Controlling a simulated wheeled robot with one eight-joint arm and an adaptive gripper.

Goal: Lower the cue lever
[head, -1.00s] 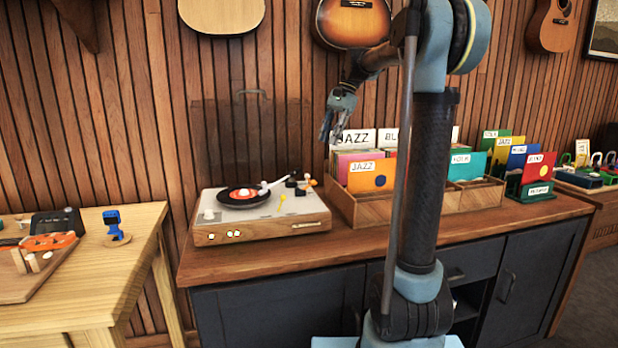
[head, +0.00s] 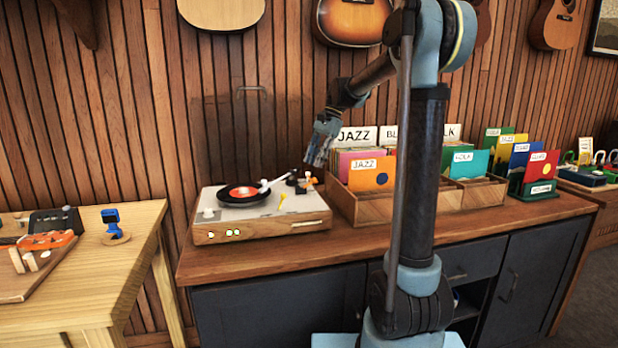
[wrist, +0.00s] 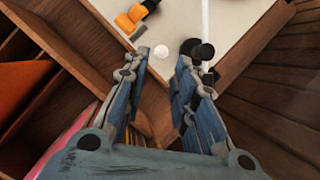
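The turntable (head: 262,228) is a wooden box with a pale top, on the cabinet, with a black record with a red label (head: 243,192) on its platter. Its white tonearm (head: 272,182) reaches back to a dark pivot; the arm also shows in the wrist view (wrist: 205,20). A small orange part (head: 308,182) stands near the rear right corner and appears as orange pieces (wrist: 126,22) in the wrist view. I cannot tell surely which part is the cue lever. My gripper (head: 318,160) points down just above that corner, open and empty, its fingertips (wrist: 163,60) apart.
Record bins (head: 362,205) with JAZZ cards stand just right of the turntable, close to my gripper. A raised clear lid (head: 235,125) is behind the turntable. A light wooden table (head: 115,260) is at left. The cabinet front edge is clear.

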